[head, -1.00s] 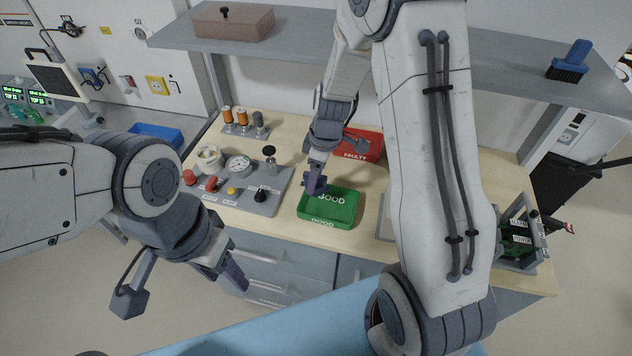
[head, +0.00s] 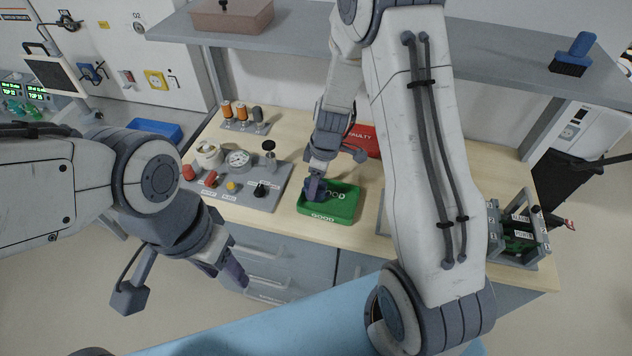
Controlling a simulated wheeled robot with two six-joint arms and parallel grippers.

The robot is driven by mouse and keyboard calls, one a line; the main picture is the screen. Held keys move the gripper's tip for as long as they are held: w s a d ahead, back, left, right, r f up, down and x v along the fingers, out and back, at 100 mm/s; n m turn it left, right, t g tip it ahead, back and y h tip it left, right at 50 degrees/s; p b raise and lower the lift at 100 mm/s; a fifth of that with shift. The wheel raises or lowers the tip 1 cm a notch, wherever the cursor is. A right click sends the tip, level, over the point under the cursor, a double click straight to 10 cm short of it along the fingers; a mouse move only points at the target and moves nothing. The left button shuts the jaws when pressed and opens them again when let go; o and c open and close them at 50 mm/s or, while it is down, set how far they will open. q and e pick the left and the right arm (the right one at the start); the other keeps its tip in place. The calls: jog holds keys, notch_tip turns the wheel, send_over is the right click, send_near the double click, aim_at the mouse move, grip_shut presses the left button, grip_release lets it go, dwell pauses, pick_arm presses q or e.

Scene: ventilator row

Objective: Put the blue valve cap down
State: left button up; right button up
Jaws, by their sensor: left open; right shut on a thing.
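My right gripper (head: 315,192) points down into the left part of the green GOOD tray (head: 345,215). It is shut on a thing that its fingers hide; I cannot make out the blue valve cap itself. The fingertips are low, at about rim height or lower, and I cannot tell whether what they hold touches the tray floor. My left gripper (head: 236,274) is open and empty, in front of the bench's drawers and away from the tray.
A red FAULTY tray (head: 364,140) stands behind the green one, partly covered by my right arm. A grey panel (head: 262,203) with knobs and a gauge lies to the left. A shelf (head: 310,42) overhangs the back. A rack (head: 518,238) stands at the right end.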

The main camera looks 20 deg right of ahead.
aim_at(323, 183)
jog(key=o, duration=1.2)
jog(key=shift+r+p, duration=0.3)
jog(key=shift+p, duration=0.15)
notch_tip(323, 183, up, 12)
jog(key=s+d, duration=0.1)
jog(key=s+a+r+m, duration=0.1)
jog(key=s+a+r, duration=0.4)
jog(key=s+a, duration=0.65)
jog(key=s, duration=0.3)
jog(key=s+a+m, duration=0.1)
jog(key=s, duration=0.3)
jog(key=s+a+r+m+g, duration=0.1)
jog(key=s, duration=0.4)
jog(key=shift+a, duration=0.25)
